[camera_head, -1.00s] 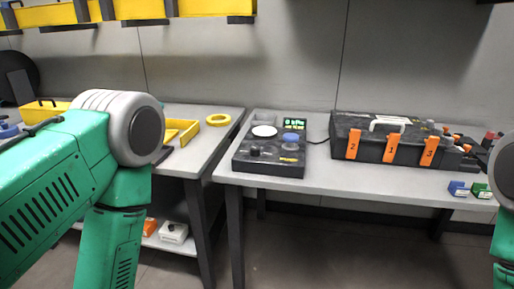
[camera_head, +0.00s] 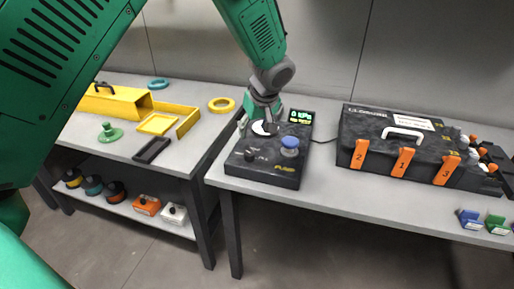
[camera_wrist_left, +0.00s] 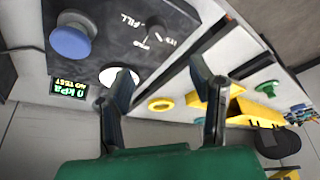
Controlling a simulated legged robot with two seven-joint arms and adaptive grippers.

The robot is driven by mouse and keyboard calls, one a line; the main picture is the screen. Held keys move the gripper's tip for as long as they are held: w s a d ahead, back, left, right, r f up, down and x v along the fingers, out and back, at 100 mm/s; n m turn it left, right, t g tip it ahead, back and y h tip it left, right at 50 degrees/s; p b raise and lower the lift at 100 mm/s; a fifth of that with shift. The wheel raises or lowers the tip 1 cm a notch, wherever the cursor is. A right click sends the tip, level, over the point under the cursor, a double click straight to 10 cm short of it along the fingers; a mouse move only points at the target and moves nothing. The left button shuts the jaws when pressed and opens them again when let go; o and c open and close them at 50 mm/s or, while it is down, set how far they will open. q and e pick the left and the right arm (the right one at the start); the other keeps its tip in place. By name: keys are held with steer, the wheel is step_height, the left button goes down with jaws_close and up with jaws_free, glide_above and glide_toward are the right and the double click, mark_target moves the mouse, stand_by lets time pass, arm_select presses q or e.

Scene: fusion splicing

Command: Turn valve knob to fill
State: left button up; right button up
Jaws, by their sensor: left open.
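The black valve knob (camera_head: 249,156) is on the front left of the dark test box (camera_head: 262,176) on the right table. In the left wrist view the knob (camera_wrist_left: 154,28) is near the top, beside a "FILL" marking. My left gripper (camera_head: 257,122) is over the back left of the box, near the white disc (camera_wrist_left: 119,78), behind the knob. Its two fingers (camera_wrist_left: 160,92) are spread with nothing between them. The display (camera_wrist_left: 69,88) reads 0 kPa and NO TEST. My right gripper is not in view.
A blue knob (camera_head: 290,146) stands on the box, right of the valve knob. A black case (camera_head: 385,140) with orange latches is to the right. The left table holds a yellow tray (camera_head: 158,123), a yellow ring (camera_head: 221,104) and a green part (camera_head: 109,134). A gap separates the tables.

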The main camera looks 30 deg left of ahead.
mark_target(251, 153)
arm_select(q)
steer(key=x, duration=1.2)
steer(key=shift+d+f, duration=0.25)
steer(key=shift+d, duration=0.05)
steer(key=shift+a+f, duration=0.15)
steer(key=shift+a, duration=0.1)
steer(key=shift+d, duration=0.2)
steer(key=shift+c, duration=0.8)
steer(key=shift+d, duration=0.25)
jaws_close()
